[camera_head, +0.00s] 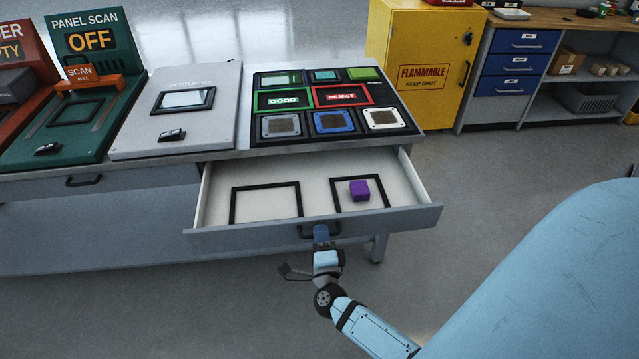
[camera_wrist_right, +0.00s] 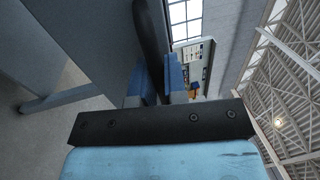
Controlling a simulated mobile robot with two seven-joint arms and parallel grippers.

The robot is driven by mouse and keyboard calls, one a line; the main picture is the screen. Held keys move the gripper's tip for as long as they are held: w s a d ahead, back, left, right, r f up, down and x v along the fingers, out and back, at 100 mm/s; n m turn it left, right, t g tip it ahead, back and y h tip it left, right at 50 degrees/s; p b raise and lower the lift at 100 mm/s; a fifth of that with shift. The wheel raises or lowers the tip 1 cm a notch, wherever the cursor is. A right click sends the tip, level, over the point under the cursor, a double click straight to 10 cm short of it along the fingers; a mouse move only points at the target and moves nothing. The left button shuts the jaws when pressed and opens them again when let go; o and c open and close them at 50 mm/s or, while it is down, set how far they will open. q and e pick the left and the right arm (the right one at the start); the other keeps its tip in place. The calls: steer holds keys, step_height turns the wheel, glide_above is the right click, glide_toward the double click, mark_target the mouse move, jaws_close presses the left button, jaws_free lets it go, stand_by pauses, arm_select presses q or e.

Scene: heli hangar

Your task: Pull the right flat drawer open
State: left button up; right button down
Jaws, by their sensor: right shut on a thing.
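The right flat drawer (camera_head: 265,238) is pulled out from under the workbench in the head view. Its white inside shows two black square frames, and a purple block (camera_head: 359,190) lies in the right one. My right gripper (camera_head: 321,232) is at the drawer's black handle (camera_head: 305,231), shut on it. In the right wrist view the blue fingertips (camera_wrist_right: 161,80) are on both sides of the dark handle bar (camera_wrist_right: 152,38). My left gripper is not in view.
The left drawer (camera_head: 100,184) is shut. On the bench stand a green scan panel (camera_head: 85,110), a grey panel with a screen (camera_head: 190,105) and a sorting board (camera_head: 330,100). A yellow flammable cabinet (camera_head: 410,60) stands behind right. The floor in front of the drawer is clear.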

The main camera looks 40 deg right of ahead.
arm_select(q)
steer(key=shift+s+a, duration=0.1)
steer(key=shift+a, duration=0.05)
arm_select(e)
steer(key=shift+s+a, duration=0.25)
steer(key=shift+s, duration=0.05)
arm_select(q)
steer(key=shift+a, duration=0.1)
arm_select(e)
steer(key=c, duration=1.2)
jaws_free()
